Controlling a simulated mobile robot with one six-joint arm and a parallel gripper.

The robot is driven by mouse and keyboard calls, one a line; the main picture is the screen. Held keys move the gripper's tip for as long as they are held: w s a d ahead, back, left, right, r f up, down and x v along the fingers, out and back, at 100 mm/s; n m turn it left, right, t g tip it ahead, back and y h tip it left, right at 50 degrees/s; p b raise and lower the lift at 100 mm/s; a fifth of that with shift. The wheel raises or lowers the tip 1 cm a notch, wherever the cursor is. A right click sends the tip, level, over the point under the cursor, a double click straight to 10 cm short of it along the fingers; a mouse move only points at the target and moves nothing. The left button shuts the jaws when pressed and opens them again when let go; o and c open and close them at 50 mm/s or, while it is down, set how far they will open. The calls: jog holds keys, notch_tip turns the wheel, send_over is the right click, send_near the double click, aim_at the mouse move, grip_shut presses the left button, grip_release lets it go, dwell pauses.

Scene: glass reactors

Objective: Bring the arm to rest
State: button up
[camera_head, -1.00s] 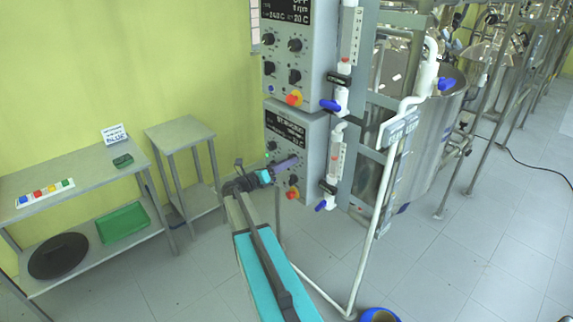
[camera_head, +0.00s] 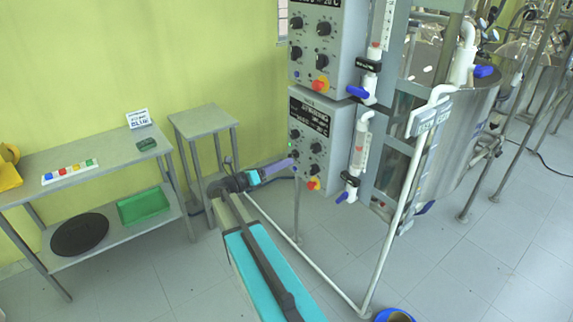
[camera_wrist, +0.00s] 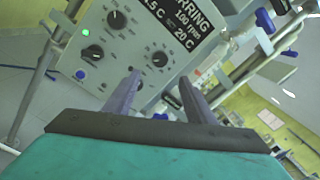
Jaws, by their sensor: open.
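My gripper (camera_head: 291,163) has two slim purple-grey fingers and extends from my arm toward the lower grey control box (camera_head: 318,118). In the wrist view my gripper (camera_wrist: 160,78) is open, with its fingers apart and nothing between them. Black knobs and the display of the control box (camera_wrist: 140,45) show beyond the fingertips. A small green light (camera_wrist: 86,32) is lit on the panel. The fingers look close to the box front, but I cannot tell the exact gap.
A steel vessel (camera_head: 462,130) and white pipe frame stand right of the boxes. A small grey table (camera_head: 205,120) and a longer bench (camera_head: 100,172) stand at the left wall.

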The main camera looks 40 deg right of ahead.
jog(key=shift+a, duration=0.15)
dwell(0.5)
jog(key=s+a+f+y+b, duration=0.1)
jog(key=s+a+f, duration=0.25)
jog(key=f, duration=0.55)
jog(key=s+a+f+n+y, duration=0.1)
jog(key=s+a+f+y, duration=0.3)
jog(key=f, duration=0.6)
jog(key=s+a+f+h+b, duration=0.1)
jog(key=s+a+f, duration=0.1)
jog(key=a+f, duration=0.5)
jog(key=s+a+f+m+g+y, duration=0.1)
jog(key=s+a+f+m+y, duration=0.3)
jog(key=s+f, duration=0.45)
jog(key=s+a+f+m+g+y, duration=0.1)
jog(key=s+a+f+m+y, duration=0.1)
jog(key=s+a+f, duration=0.45)
jog(key=s+a+f+m+g+y, duration=0.1)
jog(key=s+a+f+m+y, duration=0.3)
jog(key=s+a+m, duration=0.2)
jog(key=s+a+f+m+y+b, duration=0.1)
jog(key=s+a+f+m+y, duration=0.3)
jog(key=a+m, duration=0.6)
jog(key=shift+s+f+m+g, duration=0.15)
jog(key=shift+s+m+g, duration=0.25)
jog(key=shift+s+m, duration=0.95)
